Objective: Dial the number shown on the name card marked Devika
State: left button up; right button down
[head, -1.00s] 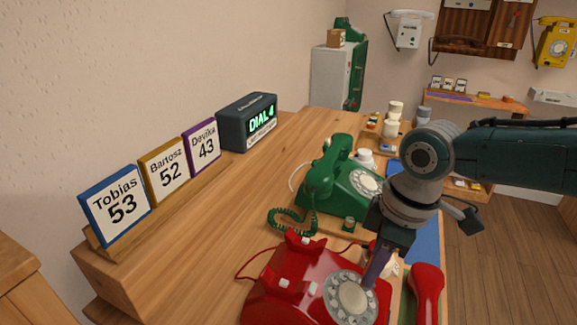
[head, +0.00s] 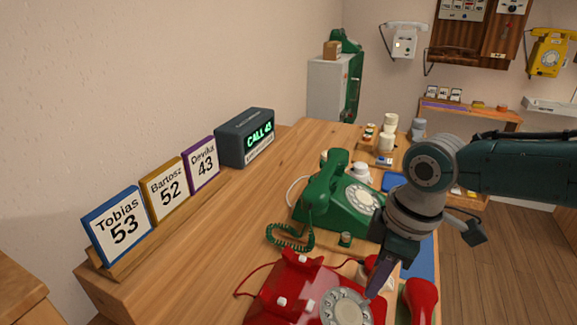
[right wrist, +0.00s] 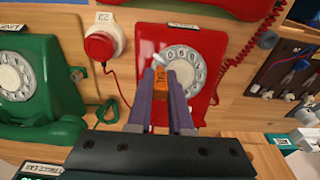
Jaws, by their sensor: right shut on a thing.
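The name card marked Devika (head: 202,163) has a purple frame, shows 43 and stands at the far end of the card rack. The dark display box (head: 245,137) reads CALL 43 in green. The red phone (head: 290,291) has a pale rotary dial (head: 345,308), also seen in the right wrist view (right wrist: 183,68). Its red handset (head: 420,301) lies off the phone, to the right. My right gripper (head: 376,288) is shut on a small orange tool (right wrist: 161,86) with lettering, over the dial's edge. I cannot tell whether the tool touches the dial. My left gripper is out of view.
A green phone (head: 335,200) with its handset on stands just behind the red phone. Cards for Tobias (head: 118,225) and Bartosz (head: 168,190) stand on the left. Bare wood (head: 215,240) lies between cards and phones. Small pots (head: 386,142) stand farther back.

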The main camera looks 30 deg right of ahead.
pick_arm(q)
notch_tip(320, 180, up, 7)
jog(key=p, duration=0.6)
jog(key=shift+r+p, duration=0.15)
jog(key=shift+p, duration=0.2)
pick_arm(e)
notch_tip(320, 180, up, 6)
jog(key=s+d, duration=0.1)
jog(key=s, duration=0.1)
jog(key=shift+d, duration=0.35)
